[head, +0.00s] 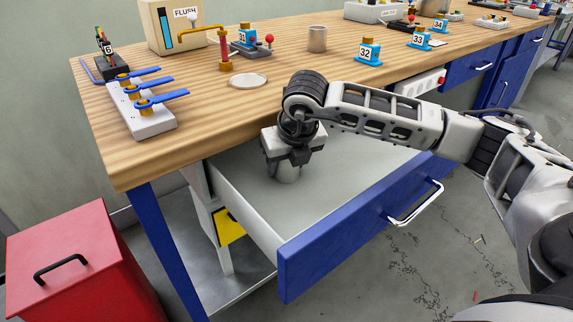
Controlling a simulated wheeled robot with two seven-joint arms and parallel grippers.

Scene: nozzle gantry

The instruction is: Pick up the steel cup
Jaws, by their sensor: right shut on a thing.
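A grey steel cup (286,173) is in the open drawer, below my right gripper. My right gripper (287,158) points down into the drawer and is shut on this cup; the gripper hides the cup's upper part. I cannot tell whether the cup touches the drawer floor. A second grey metal cup (317,39) stands upright on the wooden bench top, behind my right arm. My left gripper is not in view.
The blue-fronted drawer (340,240) is pulled out and otherwise looks empty. The bench top (190,100) holds a FLUSH box (172,27), a round pale disc (248,81), a blue-levered valve block (150,120) and several numbered blue fittings. A red bin (75,265) stands at lower left.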

